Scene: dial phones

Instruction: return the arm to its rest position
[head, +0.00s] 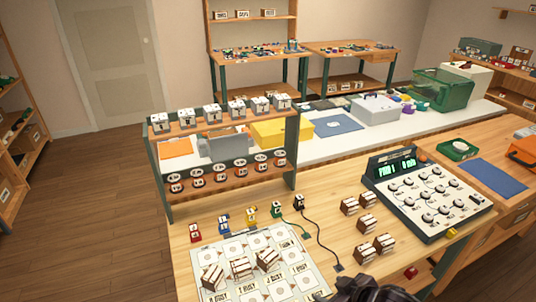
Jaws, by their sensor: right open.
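My right gripper (352,287) shows as a dark shape at the bottom edge, right of centre. It is open, and nothing shows between its fingers. It is over the front of the wooden table (335,210), by the right edge of a white printed card sheet (312,270). Most of the right arm is cut off by the frame edge. My left gripper is not in view.
Small brown blocks (212,277) stand on the sheet; more (367,224) stand right of it. A dial console (430,195) stands at the right. Black and green plugs with cables (322,238) lie mid-table. A shelf rack (225,150) stands behind.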

